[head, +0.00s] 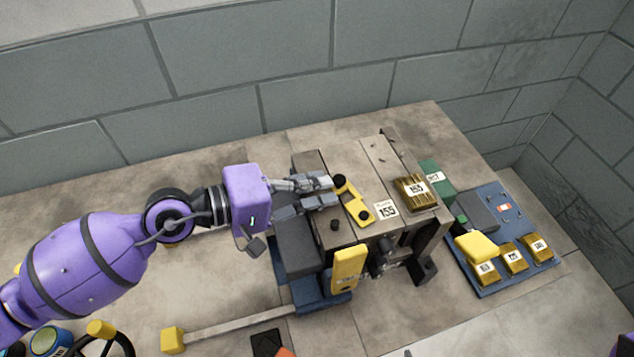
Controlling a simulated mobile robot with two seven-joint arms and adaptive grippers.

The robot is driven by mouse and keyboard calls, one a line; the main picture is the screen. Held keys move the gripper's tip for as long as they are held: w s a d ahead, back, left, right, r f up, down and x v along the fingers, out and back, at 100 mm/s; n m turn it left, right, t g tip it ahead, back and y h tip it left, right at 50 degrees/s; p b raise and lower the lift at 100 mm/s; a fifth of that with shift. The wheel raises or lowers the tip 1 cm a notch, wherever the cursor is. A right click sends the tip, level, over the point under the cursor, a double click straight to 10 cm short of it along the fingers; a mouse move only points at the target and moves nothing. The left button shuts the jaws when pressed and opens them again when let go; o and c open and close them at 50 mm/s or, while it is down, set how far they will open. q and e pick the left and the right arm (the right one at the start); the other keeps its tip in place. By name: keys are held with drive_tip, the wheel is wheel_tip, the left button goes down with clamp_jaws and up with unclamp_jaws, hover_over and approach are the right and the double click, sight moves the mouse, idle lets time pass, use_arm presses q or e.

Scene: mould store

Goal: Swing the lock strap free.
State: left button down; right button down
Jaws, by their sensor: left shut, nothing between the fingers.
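The mould block (374,156), tan-grey, stands on the bench with a label reading 155 on its top. A short yellow strap (357,205) with a dark round pivot at its far end lies on the block's top; it looks like the lock strap. A second, wider yellow piece (348,268) is on the block's front side. My left gripper (329,191) reaches in from the left, its fingers shut and empty, just left of the strap's far end. I cannot tell whether the fingertips touch the strap. My right gripper is out of view.
A brass numbered block (416,193) sits on the mould's right part. A blue tray (524,229) with brass blocks and a yellow-topped item is to the right. A yellow-ended lever (240,322) extends across the front left. A block wall (230,70) closes off the back.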

use_arm(q)
drive_tip(key=shift+w+d+f+b, duration=0.15)
drive_tip(key=shift+w+d+b, duration=0.45)
drive_tip(key=shift+w+b, duration=0.15)
drive_tip(key=shift+w+d, duration=0.2)
drive_tip(key=shift+w, duration=0.05)
drive_tip(key=shift+r, duration=0.2)
drive_tip(key=shift+w, duration=0.1)
